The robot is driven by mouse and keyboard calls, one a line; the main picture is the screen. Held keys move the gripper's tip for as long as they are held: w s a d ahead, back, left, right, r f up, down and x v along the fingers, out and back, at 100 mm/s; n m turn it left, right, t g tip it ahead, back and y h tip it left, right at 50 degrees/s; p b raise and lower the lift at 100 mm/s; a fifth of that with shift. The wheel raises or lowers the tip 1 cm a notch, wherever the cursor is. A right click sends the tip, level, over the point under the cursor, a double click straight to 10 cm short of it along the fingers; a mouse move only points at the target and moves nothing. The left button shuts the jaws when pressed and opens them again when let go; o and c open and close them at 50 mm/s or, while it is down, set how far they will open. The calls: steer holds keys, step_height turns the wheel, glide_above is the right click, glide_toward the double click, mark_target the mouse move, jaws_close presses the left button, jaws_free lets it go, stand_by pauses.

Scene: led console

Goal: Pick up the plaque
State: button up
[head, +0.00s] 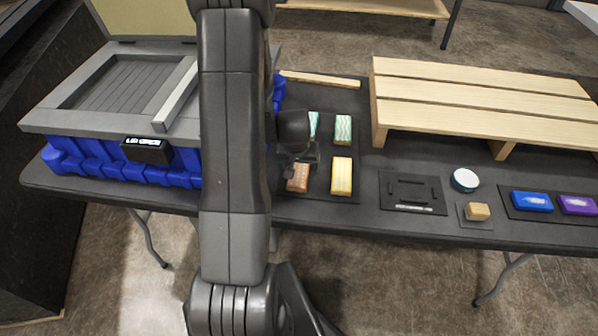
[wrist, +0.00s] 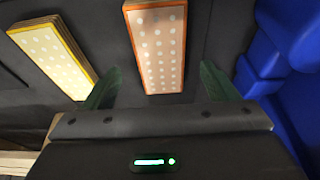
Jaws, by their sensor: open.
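An orange plaque (wrist: 157,48) with pale dots lies between the fingertips in the wrist view; it also shows in the head view (head: 298,178), partly covered by my gripper. My gripper (wrist: 160,86) has its two green fingers apart, one on each side of the orange plaque's near end, with nothing held. Whether the fingers are level with it or above it, I cannot tell. A yellow dotted plaque (wrist: 53,57) lies to its left in the wrist view and to its right in the head view (head: 341,176). A teal wavy-patterned plaque (head: 342,129) lies behind the yellow one.
A blue crate (head: 75,165) with a grey framed top stands left, close to the orange plaque. A slatted wooden rack (head: 480,95) stands at the back right. A black plate (head: 411,192), a round tin (head: 465,180), a wooden block (head: 477,211) and blue (head: 532,201) and purple (head: 577,205) blocks lie right.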

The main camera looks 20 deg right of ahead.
mark_target(299, 170)
steer(key=shift+x, duration=1.8)
steer(key=shift+c, duration=0.4)
steer(key=c, duration=1)
steer(key=shift+c, duration=0.2)
steer(key=shift+r, duration=0.15)
